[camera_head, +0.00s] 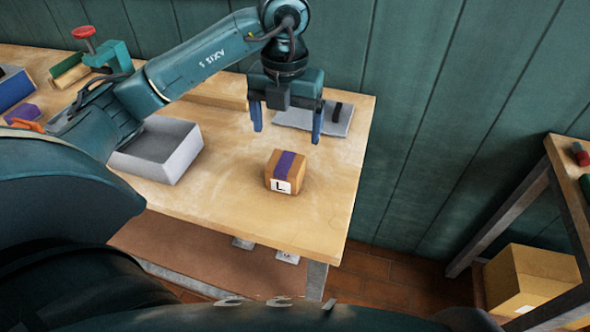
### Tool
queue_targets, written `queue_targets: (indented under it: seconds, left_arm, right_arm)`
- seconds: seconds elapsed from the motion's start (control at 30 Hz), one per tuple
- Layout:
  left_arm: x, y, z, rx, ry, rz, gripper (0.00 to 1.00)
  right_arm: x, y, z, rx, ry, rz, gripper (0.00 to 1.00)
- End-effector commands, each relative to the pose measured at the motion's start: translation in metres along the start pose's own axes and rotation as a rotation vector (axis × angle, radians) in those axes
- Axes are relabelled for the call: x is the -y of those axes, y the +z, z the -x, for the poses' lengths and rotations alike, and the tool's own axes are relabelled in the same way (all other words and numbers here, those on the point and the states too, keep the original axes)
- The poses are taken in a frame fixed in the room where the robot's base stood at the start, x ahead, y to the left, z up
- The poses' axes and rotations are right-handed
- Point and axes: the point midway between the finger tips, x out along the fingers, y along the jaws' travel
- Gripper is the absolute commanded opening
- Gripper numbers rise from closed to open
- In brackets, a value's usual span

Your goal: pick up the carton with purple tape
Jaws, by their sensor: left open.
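The small brown carton (272,168) sits on the wooden workbench (230,205), right of the middle of its top. A purple tape strip (285,163) runs over it, and a white label with a black L is on its front. My left gripper (286,136) hangs above and behind the carton with its blue fingers pointing down. It is open and empty, and its fingers are apart from the carton. My right gripper is not in view.
A grey bin (158,152) stands left of the carton. A grey plate with a dark handle (328,120) lies behind it. A green clamp-like tool (110,56) is at the far left. A larger cardboard box (528,278) is under the right-hand shelf. Bench around the carton is clear.

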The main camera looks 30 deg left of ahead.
Motion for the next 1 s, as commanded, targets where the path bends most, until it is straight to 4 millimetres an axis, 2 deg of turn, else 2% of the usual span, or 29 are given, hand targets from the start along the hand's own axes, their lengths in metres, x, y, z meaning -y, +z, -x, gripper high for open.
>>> queue_targets:
  seconds: [0.03, 0.23, 0.47, 0.8, 1.0]
  left_arm:
    - [0.000, -0.002, -0.015, -0.007, -0.001, -0.002, 0.87]
    - [0.000, -0.001, -0.047, -0.005, -0.001, -0.002, 0.87]
    - [0.000, 0.000, -0.064, -0.004, -0.002, -0.003, 0.87]
    - [-0.004, 0.002, -0.109, -0.004, -0.003, -0.004, 0.87]
    - [-0.004, 0.003, -0.113, -0.002, -0.003, -0.004, 0.87]
  right_arm:
    - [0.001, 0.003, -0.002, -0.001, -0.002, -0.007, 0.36]
    - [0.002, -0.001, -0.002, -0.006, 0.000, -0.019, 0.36]
    - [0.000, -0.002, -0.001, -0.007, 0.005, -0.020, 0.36]
    - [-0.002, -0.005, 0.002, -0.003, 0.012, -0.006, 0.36]
    - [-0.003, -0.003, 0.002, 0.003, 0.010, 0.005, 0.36]
